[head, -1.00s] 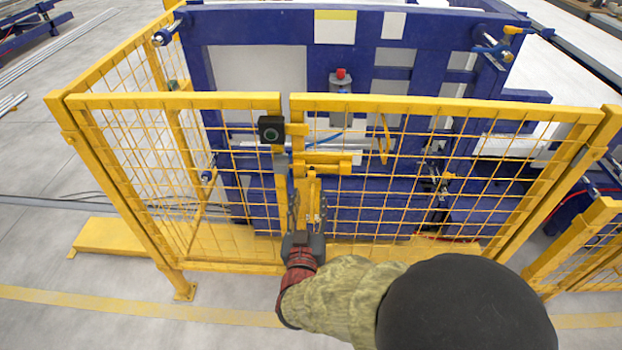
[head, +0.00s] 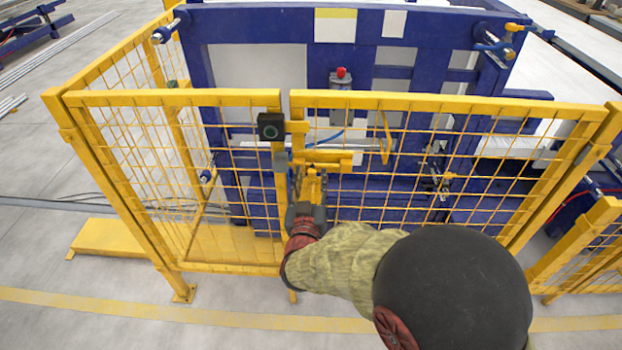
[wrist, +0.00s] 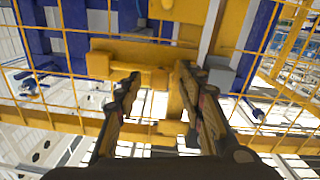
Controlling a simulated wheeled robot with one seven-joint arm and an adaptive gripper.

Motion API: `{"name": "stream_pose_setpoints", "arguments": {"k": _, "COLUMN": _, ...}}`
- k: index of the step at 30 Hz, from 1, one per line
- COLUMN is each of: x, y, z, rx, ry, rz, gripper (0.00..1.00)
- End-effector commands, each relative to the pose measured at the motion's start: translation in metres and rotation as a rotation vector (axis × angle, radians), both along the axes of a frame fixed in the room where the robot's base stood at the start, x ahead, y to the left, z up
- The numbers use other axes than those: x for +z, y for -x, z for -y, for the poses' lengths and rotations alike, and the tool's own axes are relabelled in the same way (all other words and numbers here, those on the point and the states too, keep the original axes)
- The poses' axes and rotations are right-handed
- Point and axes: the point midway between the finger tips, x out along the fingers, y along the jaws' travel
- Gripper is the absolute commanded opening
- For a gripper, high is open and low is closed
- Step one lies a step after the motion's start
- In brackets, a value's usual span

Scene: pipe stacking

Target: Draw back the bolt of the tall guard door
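The tall guard door (head: 430,104) is a yellow mesh panel beside another mesh panel, with a narrow gap between their posts. Its yellow bolt (head: 328,158) lies horizontally near that gap, and also shows in the wrist view (wrist: 125,66). A yellow handle plate (wrist: 176,100) stands out from the bolt. My gripper (head: 307,180) is just below the bolt in the head view. In the wrist view my gripper (wrist: 157,76) is open, with the handle plate between its fingers. The right finger is close to the plate; I cannot tell whether it touches.
A black box with a round button (head: 271,127) sits at the top of the left post. A grey block (wrist: 219,75) is beside the bolt. Blue machinery (head: 260,20) stands behind the mesh. The floor in front of the fence is clear.

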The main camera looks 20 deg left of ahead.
Motion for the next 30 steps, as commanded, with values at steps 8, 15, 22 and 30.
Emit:
{"name": "stream_pose_setpoints", "arguments": {"k": 8, "x": 0.0000, "y": 0.0003, "z": 0.0000, "rx": 0.000, "ry": 0.000, "rz": 0.000, "gripper": 0.22}}
{"name": "stream_pose_setpoints", "arguments": {"k": 15, "x": 0.0000, "y": 0.0003, "z": 0.0000, "rx": 0.000, "ry": 0.000, "rz": 0.000, "gripper": 0.08}}
{"name": "stream_pose_setpoints", "arguments": {"k": 22, "x": 0.0000, "y": 0.0005, "z": -0.0002, "rx": 0.001, "ry": 0.000, "rz": 0.000, "gripper": 0.00}}
{"name": "stream_pose_setpoints", "arguments": {"k": 30, "x": -0.0001, "y": 0.0005, "z": -0.0003, "rx": 0.001, "ry": 0.000, "rz": 0.000, "gripper": 0.00}}
